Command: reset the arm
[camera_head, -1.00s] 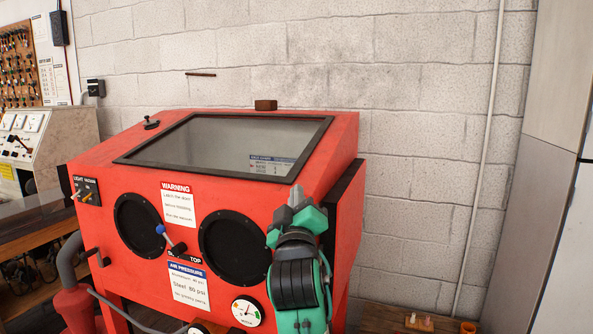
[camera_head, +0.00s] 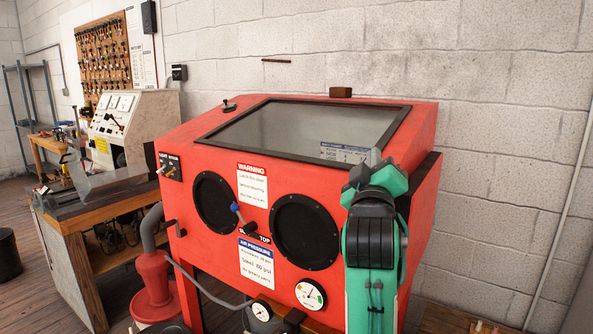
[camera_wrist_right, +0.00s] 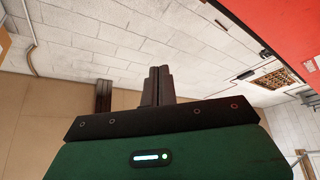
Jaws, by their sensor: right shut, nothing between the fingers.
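My right gripper (camera_head: 375,160) shows at the top of my green and black right arm, raised in front of the right side of the red blasting cabinet (camera_head: 200,135). In the right wrist view its dark fingers (camera_wrist_right: 158,82) are together, with nothing between them. A pale wall fills the space beyond the fingertips there. My left gripper is not in view.
The cabinet has a framed window (camera_head: 300,130), two round black ports, a blue-knobbed lever (camera_head: 236,208) and a pressure gauge (camera_head: 310,294). A wooden workbench (camera_head: 75,225) and a grey test console (camera_head: 125,120) stand left. Bare wall lies right.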

